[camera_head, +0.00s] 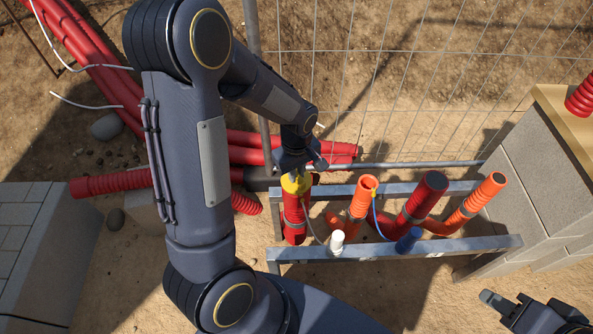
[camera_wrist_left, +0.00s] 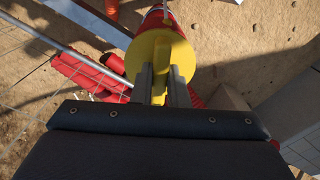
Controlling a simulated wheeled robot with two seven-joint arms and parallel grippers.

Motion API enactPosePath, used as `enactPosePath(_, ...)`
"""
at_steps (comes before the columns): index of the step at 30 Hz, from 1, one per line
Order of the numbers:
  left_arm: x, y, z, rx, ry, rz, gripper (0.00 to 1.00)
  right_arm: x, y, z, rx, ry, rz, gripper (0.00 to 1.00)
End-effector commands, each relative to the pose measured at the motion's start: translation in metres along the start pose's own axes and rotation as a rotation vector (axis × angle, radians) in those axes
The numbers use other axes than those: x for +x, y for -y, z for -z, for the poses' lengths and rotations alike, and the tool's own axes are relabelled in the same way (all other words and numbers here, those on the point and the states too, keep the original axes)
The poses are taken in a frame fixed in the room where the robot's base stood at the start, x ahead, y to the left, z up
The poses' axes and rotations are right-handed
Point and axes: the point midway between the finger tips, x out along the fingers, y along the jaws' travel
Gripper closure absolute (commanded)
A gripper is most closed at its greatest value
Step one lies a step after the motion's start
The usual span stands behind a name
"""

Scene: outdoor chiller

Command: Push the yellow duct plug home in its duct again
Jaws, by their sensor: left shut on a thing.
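The yellow duct plug (camera_head: 296,185) is at the upper end of the leftmost red duct (camera_head: 294,224) in the metal frame. My left gripper (camera_head: 297,167) is above it. In the left wrist view my left gripper (camera_wrist_left: 165,85) is shut on the plug's raised middle, and the plug's wide yellow disc (camera_wrist_left: 145,52) shows around the fingers. The red duct (camera_wrist_left: 154,20) shows beyond the disc. How deep the plug sits is hidden. My right gripper (camera_head: 508,305) is at the lower right, away from the ducts; its fingers are partly cut off from clear view.
The metal frame (camera_head: 470,246) also holds orange and red ducts (camera_head: 425,196) to the right, with white (camera_head: 337,238) and blue (camera_head: 408,240) caps near its front rail. A wire fence (camera_head: 420,110) stands behind. Block walls stand at right (camera_head: 530,190) and left (camera_head: 45,250).

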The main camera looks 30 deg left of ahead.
Motion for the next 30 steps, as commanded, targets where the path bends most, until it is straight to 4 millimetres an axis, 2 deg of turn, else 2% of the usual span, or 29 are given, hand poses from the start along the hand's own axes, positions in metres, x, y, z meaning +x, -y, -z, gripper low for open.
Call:
enactPosePath(15, 0.017, 0.000, 0.000, 0.000, 0.000, 0.000, 1.00, 0.012, -0.005, -0.006, 0.000, 0.000, 0.000, 0.64)
enactPosePath(20, 0.016, 0.000, 0.000, 0.000, 0.000, 0.000, 1.00, 0.011, -0.005, -0.006, 0.000, 0.000, 0.000, 0.64)
enactPosePath(21, 0.016, 0.000, 0.000, 0.000, 0.000, 0.000, 0.81, 0.011, -0.005, -0.006, 0.000, 0.000, 0.000, 0.64)
enactPosePath(25, 0.016, 0.000, 0.000, 0.000, 0.000, 0.000, 0.64, 0.011, -0.005, -0.006, 0.000, 0.000, 0.000, 0.64)
enactPosePath(26, 0.016, 0.000, 0.000, 0.000, 0.000, 0.000, 0.61, 0.011, -0.005, -0.006, 0.000, 0.000, 0.000, 0.64)
enactPosePath(30, 0.016, 0.000, 0.000, 0.000, 0.000, 0.000, 0.61, 0.011, -0.005, -0.006, 0.000, 0.000, 0.000, 0.64)
